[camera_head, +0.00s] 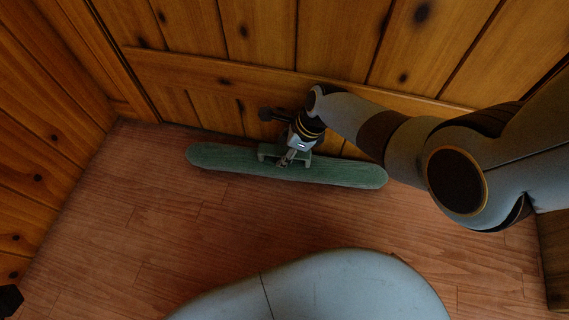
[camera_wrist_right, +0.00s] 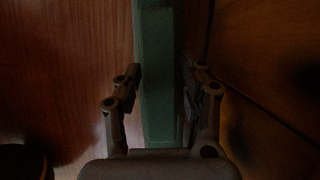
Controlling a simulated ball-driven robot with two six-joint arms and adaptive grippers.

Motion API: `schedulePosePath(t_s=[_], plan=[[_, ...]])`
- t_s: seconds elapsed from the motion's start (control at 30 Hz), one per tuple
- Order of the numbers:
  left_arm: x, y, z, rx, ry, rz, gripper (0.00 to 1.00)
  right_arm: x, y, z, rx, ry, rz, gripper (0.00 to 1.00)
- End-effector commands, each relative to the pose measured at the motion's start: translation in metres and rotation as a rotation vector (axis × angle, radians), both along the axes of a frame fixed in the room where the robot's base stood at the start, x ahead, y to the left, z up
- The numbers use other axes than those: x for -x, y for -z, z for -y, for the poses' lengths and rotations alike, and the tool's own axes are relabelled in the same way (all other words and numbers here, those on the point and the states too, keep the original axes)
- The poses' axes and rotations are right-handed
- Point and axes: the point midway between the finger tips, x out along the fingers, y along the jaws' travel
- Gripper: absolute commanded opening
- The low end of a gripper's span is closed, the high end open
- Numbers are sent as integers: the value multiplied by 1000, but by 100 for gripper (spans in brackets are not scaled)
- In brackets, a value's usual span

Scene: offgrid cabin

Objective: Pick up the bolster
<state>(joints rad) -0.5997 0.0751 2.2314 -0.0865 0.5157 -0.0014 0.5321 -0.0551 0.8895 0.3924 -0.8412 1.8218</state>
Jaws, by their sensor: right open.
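The bolster (camera_head: 345,173) is a long green cushion with rounded ends. It lies on the wood floor near the wall, running left to right in the head view. My right gripper (camera_head: 286,160) is over its middle, pointing down. In the right wrist view the green bolster (camera_wrist_right: 158,80) runs between the two open fingers of my right gripper (camera_wrist_right: 162,88), one on each side. I cannot tell whether either finger touches it. The gripper and wrist hide part of the bolster's middle. My left gripper cannot be made out in the head view.
A wood-panelled wall (camera_head: 200,85) stands close behind the bolster, and another wall (camera_head: 45,150) rises at the left, meeting it in a corner. The plank floor (camera_head: 180,225) in front of the bolster is clear. A brown upright edge (camera_head: 553,262) stands at the far right.

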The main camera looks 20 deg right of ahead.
Motion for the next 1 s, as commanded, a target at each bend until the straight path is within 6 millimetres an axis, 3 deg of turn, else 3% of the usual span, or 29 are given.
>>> schedulePosePath(t_s=[0.87,1.0], plan=[[0,3,0,0,-1,-6,40,0,5,0,0,-1,0,40],[0,3,0,0,-1,-6,40,0,5,0,0,0,0,23]])
